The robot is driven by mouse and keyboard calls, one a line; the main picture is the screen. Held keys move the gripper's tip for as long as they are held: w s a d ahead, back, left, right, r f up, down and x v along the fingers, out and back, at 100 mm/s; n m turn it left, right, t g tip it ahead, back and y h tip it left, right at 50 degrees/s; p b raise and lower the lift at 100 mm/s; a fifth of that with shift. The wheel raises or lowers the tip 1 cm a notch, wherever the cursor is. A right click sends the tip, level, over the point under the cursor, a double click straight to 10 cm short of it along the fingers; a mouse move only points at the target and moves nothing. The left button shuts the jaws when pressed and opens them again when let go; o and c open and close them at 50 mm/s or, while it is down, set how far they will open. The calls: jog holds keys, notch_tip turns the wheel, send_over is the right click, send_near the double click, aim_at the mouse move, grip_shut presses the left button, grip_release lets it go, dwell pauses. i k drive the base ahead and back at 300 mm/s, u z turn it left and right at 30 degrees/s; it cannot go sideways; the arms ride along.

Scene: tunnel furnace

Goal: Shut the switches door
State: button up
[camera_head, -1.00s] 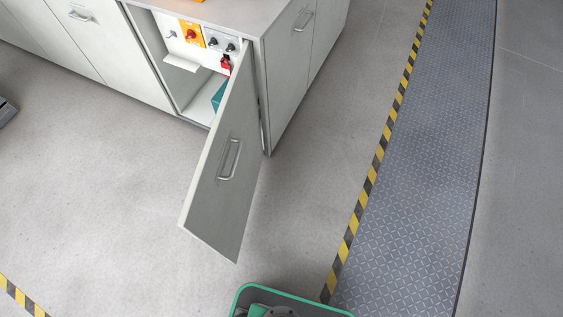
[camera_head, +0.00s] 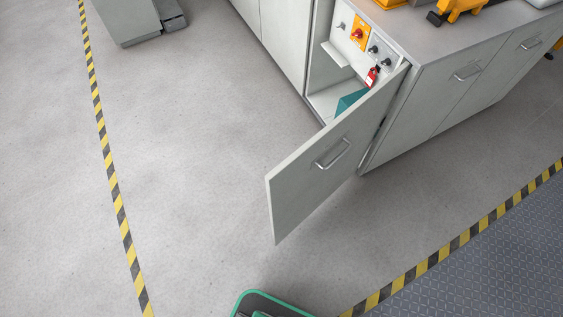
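The switches door (camera_head: 318,163) is a grey panel with a metal bar handle (camera_head: 333,154) on its outer face. It stands wide open, hinged on the right side of the cabinet opening. Inside the compartment are a red rotary switch on a yellow plate (camera_head: 358,33), several dark knobs, a red padlock-like item (camera_head: 372,76) and a teal object (camera_head: 350,101) partly hidden by the door. My gripper is not in view.
Grey cabinets (camera_head: 285,38) continue to the left of the opening and to the right. Yellow-and-black floor tape (camera_head: 114,185) runs at left, with another strip (camera_head: 452,245) at lower right beside patterned metal flooring. The floor left of the door is clear. My green-edged base shows at the bottom.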

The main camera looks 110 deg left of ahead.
aim_at(299, 184)
jog(key=u, duration=3.25)
jog(key=i, duration=0.5)
jog(key=u, duration=1.35)
jog(key=k, duration=0.45)
jog(key=u, duration=0.65)
